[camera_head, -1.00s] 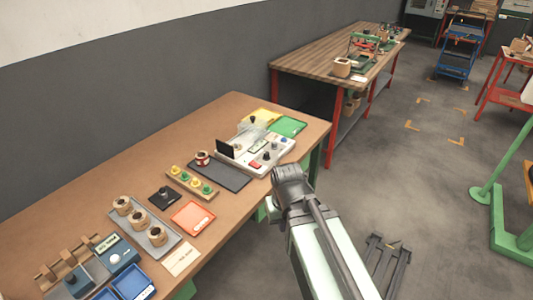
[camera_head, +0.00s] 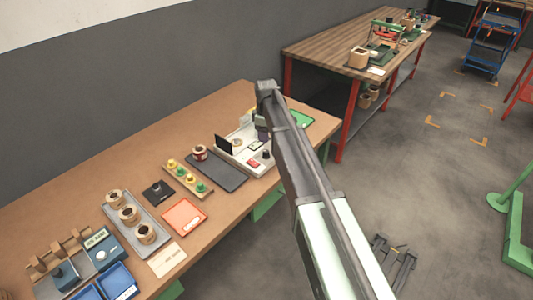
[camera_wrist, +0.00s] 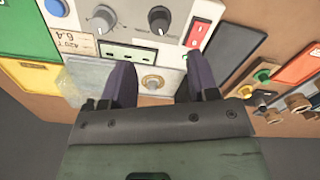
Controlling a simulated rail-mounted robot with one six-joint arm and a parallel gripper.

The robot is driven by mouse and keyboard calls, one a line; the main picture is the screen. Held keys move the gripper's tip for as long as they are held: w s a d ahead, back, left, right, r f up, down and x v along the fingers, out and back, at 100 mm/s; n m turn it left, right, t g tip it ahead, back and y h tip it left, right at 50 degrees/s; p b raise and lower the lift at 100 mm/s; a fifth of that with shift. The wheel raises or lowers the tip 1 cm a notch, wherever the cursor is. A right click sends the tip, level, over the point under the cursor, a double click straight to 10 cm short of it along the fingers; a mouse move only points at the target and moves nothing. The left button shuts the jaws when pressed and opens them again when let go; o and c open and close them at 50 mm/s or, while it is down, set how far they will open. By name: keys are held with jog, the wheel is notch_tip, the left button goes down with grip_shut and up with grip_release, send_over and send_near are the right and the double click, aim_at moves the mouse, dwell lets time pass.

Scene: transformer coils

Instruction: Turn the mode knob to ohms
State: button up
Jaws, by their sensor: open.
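The pale test instrument (camera_head: 228,154) stands near the right end of the brown bench, partly hidden by my arm. In the wrist view its panel (camera_wrist: 135,8) shows a large grey knob (camera_wrist: 103,19) and a darker knob (camera_wrist: 160,19), each with a white pointer mark. I cannot read which is the mode knob. My gripper (camera_wrist: 160,82) is open and empty above the panel's edge, its two dark fingers apart. A round brass-and-silver fitting (camera_wrist: 152,83) shows between the fingers. Both knobs lie beyond the fingertips, apparently untouched. The head view hides the gripper's tips.
On the panel are a red rocker switch (camera_wrist: 196,34) and a black-and-green strip (camera_wrist: 128,52). A dark mat (camera_head: 217,172), a row of coloured posts (camera_head: 187,178), a coil tray (camera_head: 134,222) and an orange tray (camera_head: 184,217) lie to the left. A green tray (camera_head: 301,119) lies behind.

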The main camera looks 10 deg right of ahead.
aim_at(266, 151)
notch_tip(266, 151, down, 10)
jog(key=b, duration=0.8)
jog(key=shift+r+b, duration=0.1)
jog(key=shift+b, duration=0.2)
jog(key=shift+r, duration=0.1)
jog(key=shift+c, duration=0.4)
jog(key=c, duration=0.8)
jog(key=shift+c, duration=0.2)
